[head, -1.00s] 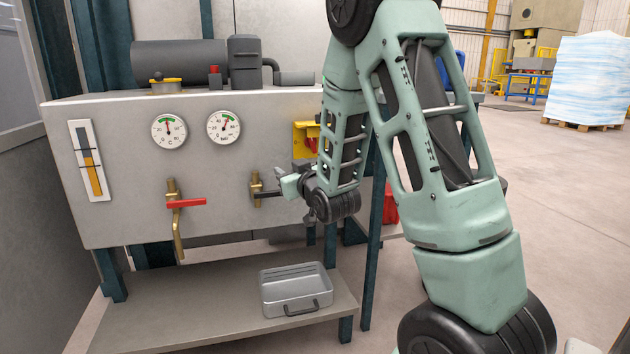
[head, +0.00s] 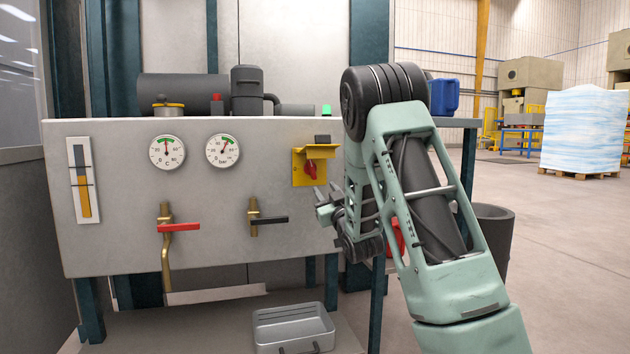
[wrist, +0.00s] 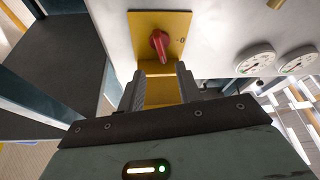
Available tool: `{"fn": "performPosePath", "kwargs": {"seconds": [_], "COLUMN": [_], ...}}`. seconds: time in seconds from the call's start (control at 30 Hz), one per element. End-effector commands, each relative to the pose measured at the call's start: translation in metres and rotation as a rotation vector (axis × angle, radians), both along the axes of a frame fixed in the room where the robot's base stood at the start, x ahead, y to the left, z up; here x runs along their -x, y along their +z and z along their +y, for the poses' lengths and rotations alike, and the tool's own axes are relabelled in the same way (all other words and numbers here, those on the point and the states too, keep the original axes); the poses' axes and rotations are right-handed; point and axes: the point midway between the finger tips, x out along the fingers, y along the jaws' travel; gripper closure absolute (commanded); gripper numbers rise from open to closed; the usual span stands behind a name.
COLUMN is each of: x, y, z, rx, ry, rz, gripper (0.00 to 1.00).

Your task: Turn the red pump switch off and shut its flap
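The red pump switch (head: 311,169) sits on a yellow plate at the right end of the grey panel. Its yellow flap (head: 318,152) stands open, sticking out at the top. In the wrist view, which is turned over, the red knob (wrist: 160,43) lies ahead of my fingertips, with an "O" mark to its right. My gripper (wrist: 161,73) is open and empty, its fingers apart with yellow showing between them. In the head view my gripper (head: 326,203) is in front of the panel, just below and right of the switch. I see no contact with the knob.
Left of the switch are two gauges (head: 167,152), a red-handled valve (head: 180,227) and a black-handled valve (head: 270,220). A green lamp (head: 326,110) is lit above. A metal tray (head: 293,328) stands on the lower shelf. A blue canister (head: 445,96) stands behind my arm.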

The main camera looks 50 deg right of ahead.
Motion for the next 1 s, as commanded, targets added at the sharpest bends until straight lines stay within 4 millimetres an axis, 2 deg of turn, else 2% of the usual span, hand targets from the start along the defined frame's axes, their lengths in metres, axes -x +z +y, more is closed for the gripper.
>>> {"fn": "performPosePath", "kwargs": {"seconds": [0.2,0.4,0.6,0.9,0.93,1.0], "x": [-0.039,-0.066,-0.078,-0.079,-0.079,-0.079], "y": [0.015,0.027,0.034,0.035,0.035,0.035], "z": [-0.018,-0.031,-0.037,-0.038,-0.038,-0.038], "rx": [0.004,0.002,0.0,-0.001,-0.001,-0.001], "ry": [0.0,0.0,0.0,0.0,0.0,0.0], "rz": [-0.002,-0.001,0.0,0.001,0.001,0.001], "gripper": [0.65,0.65,0.65,0.65,0.71,0.91]}}
